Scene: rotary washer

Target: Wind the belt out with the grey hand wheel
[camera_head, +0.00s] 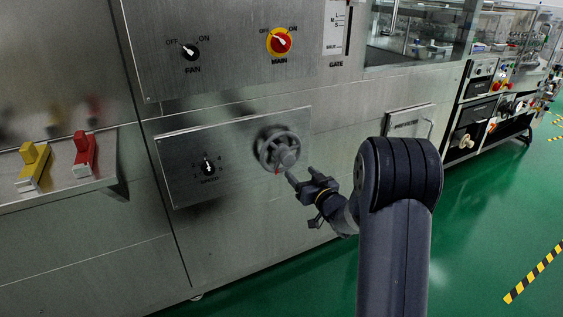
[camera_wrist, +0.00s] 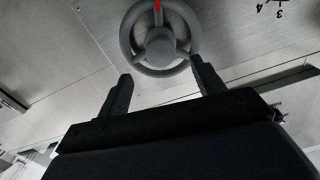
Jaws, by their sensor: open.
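The grey hand wheel (camera_head: 279,149) sits on the steel front panel, right of the speed knob. It has spokes, a round hub and a red mark, which shows at the bottom of the wheel in the head view. In the wrist view the wheel (camera_wrist: 160,40) is at the top middle, with its red mark at the upper edge. My gripper (camera_head: 302,178) is just below and right of the wheel. In the wrist view its two fingers (camera_wrist: 160,88) are spread, with nothing between them, and point toward the wheel. I cannot tell whether a fingertip touches the rim. No belt is recognisable.
The speed knob (camera_head: 208,167) is left of the wheel. Fan (camera_head: 189,51) and main (camera_head: 279,41) switches are above. A shelf with yellow (camera_head: 33,165) and red (camera_head: 84,154) handled pieces juts out at left. Green floor is open at right.

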